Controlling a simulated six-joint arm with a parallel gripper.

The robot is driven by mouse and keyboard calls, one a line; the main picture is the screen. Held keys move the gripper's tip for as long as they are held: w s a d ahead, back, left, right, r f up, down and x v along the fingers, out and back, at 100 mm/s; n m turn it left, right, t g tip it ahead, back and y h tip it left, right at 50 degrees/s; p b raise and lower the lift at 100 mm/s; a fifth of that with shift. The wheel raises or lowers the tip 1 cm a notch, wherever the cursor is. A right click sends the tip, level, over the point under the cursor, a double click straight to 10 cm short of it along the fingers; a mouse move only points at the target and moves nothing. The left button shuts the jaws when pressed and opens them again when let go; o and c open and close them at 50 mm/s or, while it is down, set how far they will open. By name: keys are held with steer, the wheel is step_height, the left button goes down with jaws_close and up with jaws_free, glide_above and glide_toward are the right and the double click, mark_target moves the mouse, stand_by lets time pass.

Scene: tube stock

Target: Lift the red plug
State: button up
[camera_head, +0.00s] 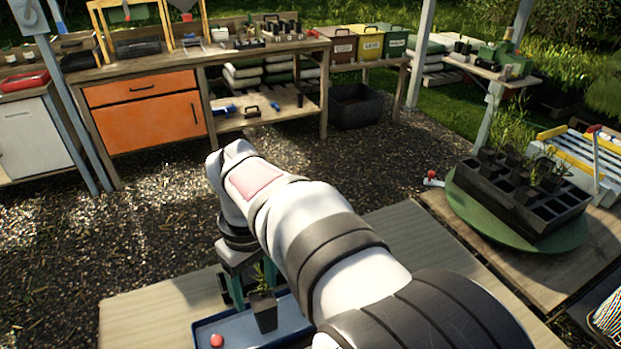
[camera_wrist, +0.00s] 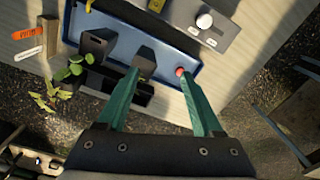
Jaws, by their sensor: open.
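A small round red piece, seemingly the red plug (camera_head: 217,340), sits in the blue tray (camera_head: 240,328) near its left end. A red piece also shows in the wrist view (camera_wrist: 180,71), right by the tip of my right-hand finger; I cannot tell whether they touch. My gripper (camera_wrist: 160,74) is open, its two teal fingers spread over the tray's edge with nothing held. In the head view my gripper (camera_head: 251,284) points down over the tray, partly hidden by my arm. A dark block (camera_wrist: 145,58) lies between the fingertips in the wrist view.
A dark pot with a seedling (camera_head: 263,310) stands in the tray, close to the fingers. A grey panel with a white knob (camera_wrist: 205,22) is beside the tray. The wooden tabletop (camera_head: 150,318) is clear at left. A black cell tray (camera_head: 515,205) stands on the right bench.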

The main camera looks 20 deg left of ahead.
mark_target(216, 340)
steer(key=s+a+f+n, duration=0.2)
steer(key=a, duration=0.3)
steer(key=s+a+f+n, duration=0.2)
steer(key=a+n, duration=0.1)
steer(key=a, duration=0.2)
step_height(216, 340, down, 16)
steer(key=shift+w+r, duration=0.15)
steer(key=shift+r, duration=0.15)
jaws_close()
